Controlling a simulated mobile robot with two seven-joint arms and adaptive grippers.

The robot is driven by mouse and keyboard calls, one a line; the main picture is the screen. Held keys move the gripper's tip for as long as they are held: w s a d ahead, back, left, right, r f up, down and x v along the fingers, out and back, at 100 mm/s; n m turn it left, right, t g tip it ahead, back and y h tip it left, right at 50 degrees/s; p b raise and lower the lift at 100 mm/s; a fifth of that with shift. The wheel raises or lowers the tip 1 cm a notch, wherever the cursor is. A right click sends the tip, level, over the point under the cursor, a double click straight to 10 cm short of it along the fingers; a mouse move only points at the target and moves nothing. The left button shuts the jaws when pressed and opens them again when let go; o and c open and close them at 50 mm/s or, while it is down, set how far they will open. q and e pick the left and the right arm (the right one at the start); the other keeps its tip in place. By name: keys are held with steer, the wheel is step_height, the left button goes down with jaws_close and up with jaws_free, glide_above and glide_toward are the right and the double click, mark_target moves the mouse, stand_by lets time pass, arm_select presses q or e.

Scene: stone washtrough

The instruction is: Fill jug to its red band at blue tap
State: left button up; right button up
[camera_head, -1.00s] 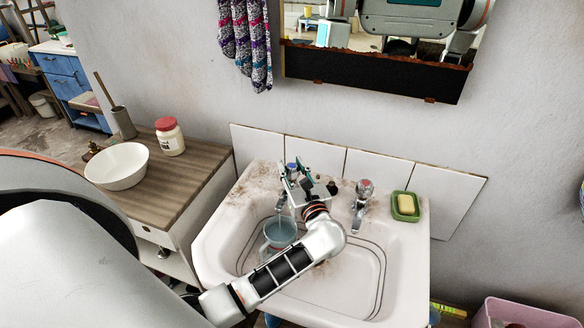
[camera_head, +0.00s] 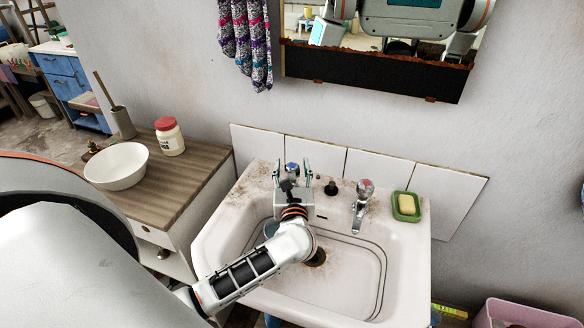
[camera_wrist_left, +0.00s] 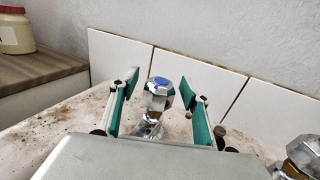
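The blue tap (camera_head: 291,168) is a chrome tap with a blue-marked knob at the back left of the sink. It also shows in the left wrist view (camera_wrist_left: 159,91). My left gripper (camera_head: 293,177) is open, one finger on each side of the knob, with visible gaps to it in the left wrist view. The jug (camera_head: 271,229) stands in the left of the basin and is nearly all hidden behind my left arm; only a bluish bit shows. Its red band, its water level and the tap's outlet are hidden. My right gripper is not seen.
A red-marked tap (camera_head: 363,198) and a green soap dish (camera_head: 405,207) are on the right of the stained white sink (camera_head: 410,262). A wooden counter (camera_head: 190,179) at left holds a white bowl (camera_head: 117,166) and a red-lidded jar (camera_head: 169,137). The right basin is clear.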

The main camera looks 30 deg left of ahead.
arm_select(q)
steer(key=shift+s+d, duration=0.1)
steer(key=v, duration=1.1)
steer(key=shift+s+d, duration=0.25)
steer(key=shift+s, duration=0.1)
stand_by(0.7)
